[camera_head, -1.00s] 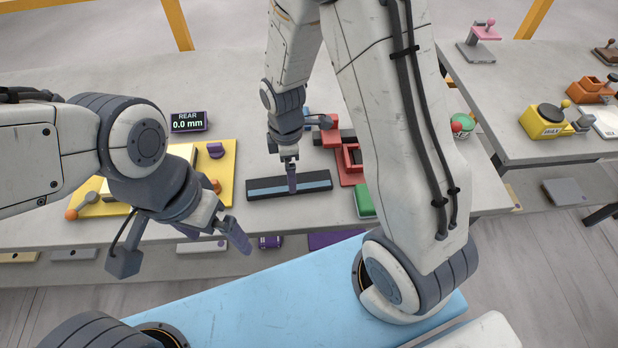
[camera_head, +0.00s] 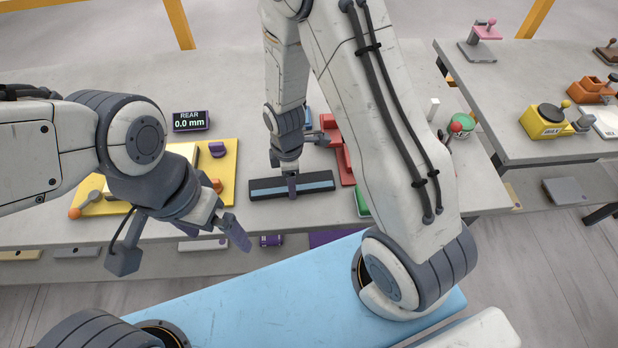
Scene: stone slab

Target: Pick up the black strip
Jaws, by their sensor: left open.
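A long black strip (camera_head: 325,177) with a light-blue stripe along its top lies flat on the stone slab (camera_head: 300,218), near its front edge. My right gripper (camera_head: 292,187) points down at the middle of the strip and covers a small part of it. I cannot tell whether its fingers touch the strip or how far apart they are. My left gripper (camera_head: 236,232) is open and empty, in front of the slab's edge and left of the strip.
A yellow board (camera_head: 227,165) with small parts lies left of the strip. A display (camera_head: 191,121) reading "REAR 0.0 mm" stands behind it. Red blocks (camera_head: 331,126) and a green piece (camera_head: 362,203) lie to the right, partly behind my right arm.

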